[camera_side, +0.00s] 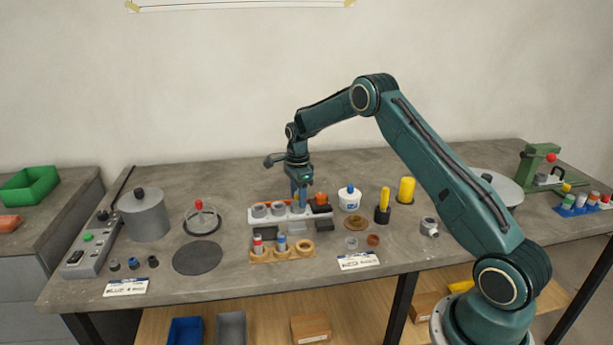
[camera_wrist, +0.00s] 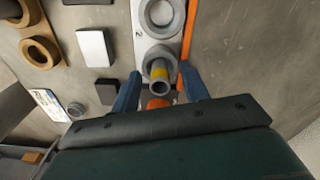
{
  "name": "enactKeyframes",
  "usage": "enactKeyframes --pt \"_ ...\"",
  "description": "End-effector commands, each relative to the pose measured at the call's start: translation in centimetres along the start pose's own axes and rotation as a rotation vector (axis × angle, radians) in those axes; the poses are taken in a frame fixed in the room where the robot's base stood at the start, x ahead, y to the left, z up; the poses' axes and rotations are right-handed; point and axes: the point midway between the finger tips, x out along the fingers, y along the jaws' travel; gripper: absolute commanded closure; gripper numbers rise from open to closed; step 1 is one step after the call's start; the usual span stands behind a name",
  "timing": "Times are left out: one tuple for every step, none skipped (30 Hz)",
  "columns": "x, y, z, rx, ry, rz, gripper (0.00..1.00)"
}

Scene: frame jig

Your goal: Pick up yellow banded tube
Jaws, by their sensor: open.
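The yellow banded tube (camera_wrist: 160,76) shows in the wrist view as a grey tube with a yellow band, upright at a grey ring (camera_wrist: 157,54) of the white rack (camera_wrist: 139,22). My gripper (camera_wrist: 160,84) is open, with one blue finger on each side of the tube; I see a gap on both sides. In the side view my gripper (camera_side: 299,199) points down over the right part of the white rack (camera_side: 284,221), and the tube cannot be made out there. An orange part (camera_wrist: 157,103) lies just beyond the tube, partly hidden by my gripper.
A wooden holder (camera_side: 269,257) in front carries a red banded tube (camera_side: 258,245) and a blue banded tube (camera_side: 282,243). Dark and pale blocks lie between holder and rack. A white jar (camera_side: 349,200) and a yellow-handled tool (camera_side: 383,205) stand to the right.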

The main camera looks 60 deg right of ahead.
Motion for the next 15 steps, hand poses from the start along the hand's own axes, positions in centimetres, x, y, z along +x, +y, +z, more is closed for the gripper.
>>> enactKeyframes --pt "-0.01 0.0 0.0 0.0 0.0 0.0 0.55" --pt "-0.02 0.0 0.0 0.0 0.0 0.0 0.55" --pt "-0.02 0.0 0.0 0.0 0.0 0.0 0.55" --pt "-0.02 0.0 0.0 0.0 0.0 0.0 0.55" --pt "-0.02 0.0 0.0 0.0 0.0 0.0 0.55" --pt "-0.02 0.0 0.0 0.0 0.0 0.0 0.63" --pt "-0.02 0.0 0.0 0.0 0.0 0.0 0.69" --pt "-0.03 0.0 0.0 0.0 0.0 0.0 0.75" --pt "-0.03 0.0 0.0 0.0 0.0 0.0 0.83" --pt "-0.03 0.0 0.0 0.0 0.0 0.0 0.89" --pt "-0.03 0.0 0.0 0.0 0.0 0.0 0.95" --pt "-0.03 0.0 0.0 0.0 0.0 0.0 1.0" --pt "-0.03 0.0 0.0 0.0 0.0 0.0 1.0" --pt "-0.04 -0.01 0.0 0.0 0.0 0.0 1.0" --pt "-0.05 -0.01 0.0 0.0 0.0 0.0 1.0"
